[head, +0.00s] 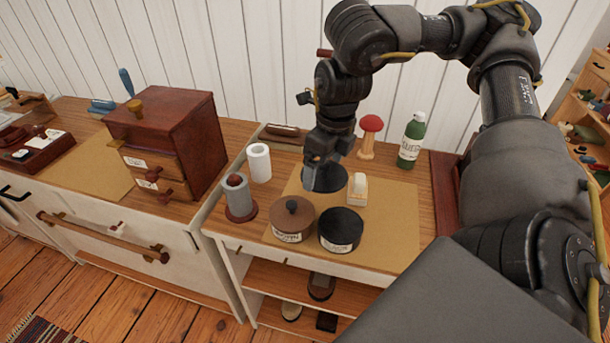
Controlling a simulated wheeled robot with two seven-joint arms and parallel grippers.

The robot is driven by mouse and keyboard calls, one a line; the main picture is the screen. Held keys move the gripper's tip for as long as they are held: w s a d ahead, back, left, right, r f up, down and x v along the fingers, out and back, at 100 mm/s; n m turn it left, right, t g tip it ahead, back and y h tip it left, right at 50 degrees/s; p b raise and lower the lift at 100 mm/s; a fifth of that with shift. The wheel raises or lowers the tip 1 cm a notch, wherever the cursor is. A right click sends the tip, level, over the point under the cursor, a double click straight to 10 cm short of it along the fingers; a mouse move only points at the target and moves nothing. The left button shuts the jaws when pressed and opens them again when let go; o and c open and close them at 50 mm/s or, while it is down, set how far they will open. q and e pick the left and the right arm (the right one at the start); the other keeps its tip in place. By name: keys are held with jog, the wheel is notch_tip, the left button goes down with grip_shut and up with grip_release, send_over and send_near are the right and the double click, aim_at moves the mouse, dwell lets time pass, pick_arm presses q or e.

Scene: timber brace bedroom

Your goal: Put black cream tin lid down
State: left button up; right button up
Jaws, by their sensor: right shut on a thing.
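My right gripper (322,178) points down over the back of the tan mat (393,232). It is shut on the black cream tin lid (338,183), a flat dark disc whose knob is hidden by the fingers. The lid is level, at or just above the mat; I cannot tell whether it touches. The black cream tin (341,231), with a pale label, stands on the front of the mat without a knobbed lid on top. My left gripper is not in view.
A brown tin (292,219) with a knobbed lid stands left of the black tin. A cream block-like item (357,190) is close right of the lid. A grey cylinder (238,197), white roll (259,162), red-topped mushroom (368,137) and green bottle (411,141) stand around. The mat's right side is clear.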

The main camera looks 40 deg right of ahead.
jog(key=w, duration=0.1)
jog(key=w+d+f, duration=0.1)
jog(key=w, duration=0.1)
jog(key=w+f, duration=0.1)
jog(key=shift+w+d+f, duration=0.25)
jog(key=shift+w+d, duration=0.05)
jog(key=shift+d, duration=0.05)
jog(key=w+f, duration=0.1)
jog(key=w+d+f+b, duration=0.1)
jog(key=w+f, duration=0.1)
jog(key=w+f+b, duration=0.1)
jog(key=f, duration=0.1)
jog(key=shift+w+d, duration=0.3)
jog(key=shift+w+d+f, duration=0.1)
jog(key=shift+w+f, duration=0.15)
jog(key=f+b, duration=0.1)
jog(key=f, duration=0.2)
jog(key=shift+w+f, duration=0.15)
jog(key=shift+w, duration=0.05)
jog(key=shift+d+f, duration=0.1)
jog(key=shift+f, duration=0.15)
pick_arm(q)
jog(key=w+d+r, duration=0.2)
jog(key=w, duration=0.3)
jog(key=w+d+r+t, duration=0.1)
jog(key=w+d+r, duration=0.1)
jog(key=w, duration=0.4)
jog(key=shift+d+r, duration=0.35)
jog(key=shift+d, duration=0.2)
